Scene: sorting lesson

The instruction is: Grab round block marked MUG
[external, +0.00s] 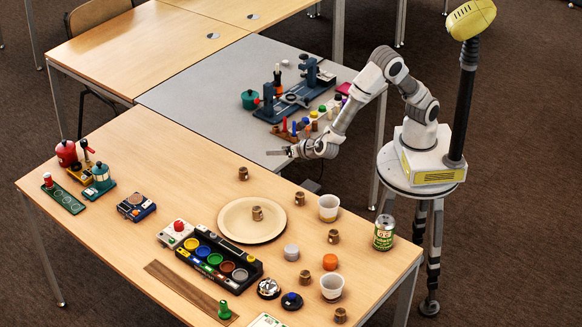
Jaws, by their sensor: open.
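Several small round brown blocks, shaped like little mugs, are on the wooden table. One stands behind the plate (243,173), one is on the plate (257,213), and others are at the right (333,236) and near the front (305,277), (340,315). A grey-white round block (291,253) and an orange one (330,262) stand near them. No lettering is readable, so I cannot tell which is marked MUG. My gripper (276,153) is open and empty, above the edge of the grey table, behind and right of the rearmost brown block.
The wide beige plate (228,232) lies mid-table. Two white cups (328,207), (332,286) and a green can (384,233) stand at the right. A black tray of coloured discs (260,269) is in front. The grey table (180,92) holds a blue device (312,92).

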